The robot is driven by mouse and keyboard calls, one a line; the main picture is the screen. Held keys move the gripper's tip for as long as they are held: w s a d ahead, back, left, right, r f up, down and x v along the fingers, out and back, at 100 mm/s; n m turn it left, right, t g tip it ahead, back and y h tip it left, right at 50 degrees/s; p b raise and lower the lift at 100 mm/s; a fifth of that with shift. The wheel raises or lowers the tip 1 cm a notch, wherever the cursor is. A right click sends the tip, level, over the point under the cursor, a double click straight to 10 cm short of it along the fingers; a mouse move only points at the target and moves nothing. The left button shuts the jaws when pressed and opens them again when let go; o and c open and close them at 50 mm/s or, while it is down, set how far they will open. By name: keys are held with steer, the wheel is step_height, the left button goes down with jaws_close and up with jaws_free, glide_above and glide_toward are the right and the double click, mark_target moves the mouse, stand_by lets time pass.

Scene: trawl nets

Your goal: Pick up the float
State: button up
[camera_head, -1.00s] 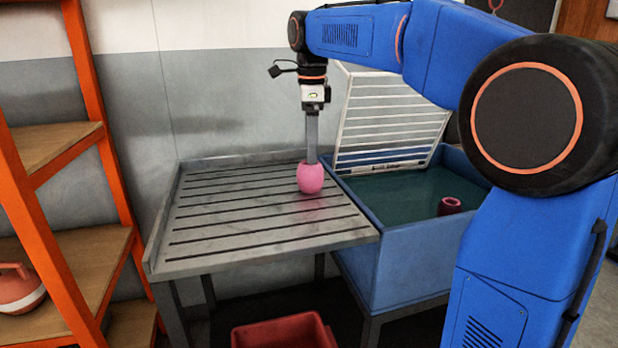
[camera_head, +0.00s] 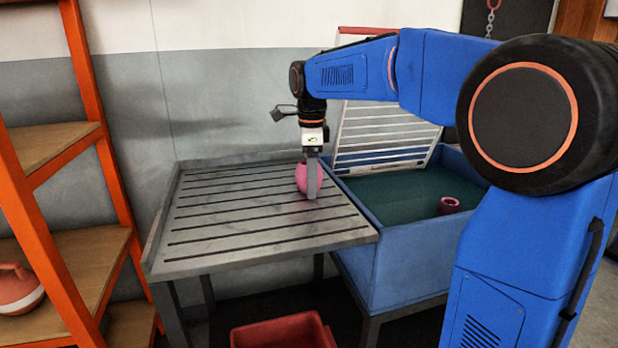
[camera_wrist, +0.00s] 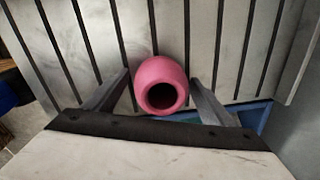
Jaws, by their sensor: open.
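A pink float (camera_head: 302,178) with a dark hole in its end sits on the slatted grey table (camera_head: 240,225), near its right edge by the tank. In the wrist view the float (camera_wrist: 161,86) lies between the two fingers of my gripper (camera_wrist: 160,95), its hole facing the camera. My gripper (camera_head: 312,180) points down and is lowered around the float in the head view, with a finger partly hiding it. The fingers are open, with a gap visible on either side of the float.
A blue tank (camera_head: 400,245) of dark water adjoins the table on the right, with a pink ring-like piece (camera_head: 448,205) in it and a slatted white panel (camera_head: 385,135) behind. An orange shelf rack (camera_head: 90,120) stands left. A red bin (camera_head: 280,332) is below.

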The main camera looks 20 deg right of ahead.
steer(key=shift+c, duration=0.3)
steer(key=c, duration=1.1)
steer(key=shift+r, duration=0.15)
